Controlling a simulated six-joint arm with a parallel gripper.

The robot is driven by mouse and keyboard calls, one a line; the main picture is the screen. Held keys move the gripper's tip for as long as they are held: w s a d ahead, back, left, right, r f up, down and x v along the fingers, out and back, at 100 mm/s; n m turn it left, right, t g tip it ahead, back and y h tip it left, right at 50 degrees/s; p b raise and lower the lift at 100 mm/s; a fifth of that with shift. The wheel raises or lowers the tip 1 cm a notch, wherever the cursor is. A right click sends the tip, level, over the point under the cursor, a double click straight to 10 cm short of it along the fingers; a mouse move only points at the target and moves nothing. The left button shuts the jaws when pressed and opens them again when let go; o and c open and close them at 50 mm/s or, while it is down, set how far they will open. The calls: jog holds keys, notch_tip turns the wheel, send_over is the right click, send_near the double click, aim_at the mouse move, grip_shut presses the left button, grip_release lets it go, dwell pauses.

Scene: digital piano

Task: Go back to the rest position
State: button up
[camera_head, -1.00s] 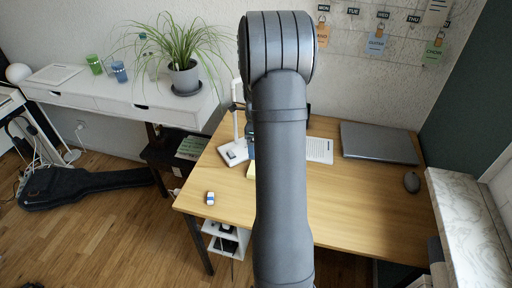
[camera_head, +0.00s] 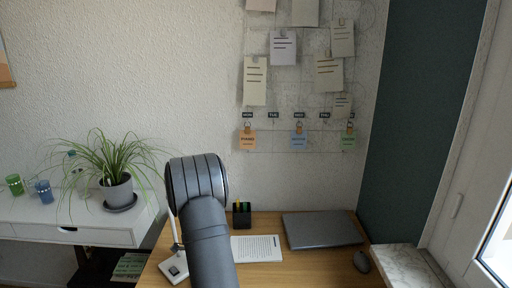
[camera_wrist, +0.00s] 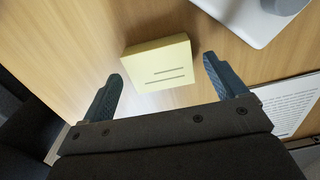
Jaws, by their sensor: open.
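My gripper (camera_wrist: 162,84) shows in the wrist view with its two dark fingers spread wide. It is open and nothing is held between the fingers. Below it on the wooden desk lies a pale yellow block of notes (camera_wrist: 159,64) with two dark lines printed on it. The block sits just beyond and between the fingertips, apart from them as far as I can tell. In the head view only my arm shows, and the gripper is hidden.
A white stand base (camera_wrist: 252,18) is near the block. A printed sheet (camera_head: 257,248), closed laptop (camera_head: 322,231), black pen holder (camera_head: 242,215) and mouse (camera_head: 362,261) are on the desk (camera_head: 300,272). A potted plant (camera_head: 117,193) stands on the white side table at left.

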jog(key=shift+w+r, duration=0.1)
jog(key=shift+r, duration=1.65)
jog(key=shift+f, duration=0.15)
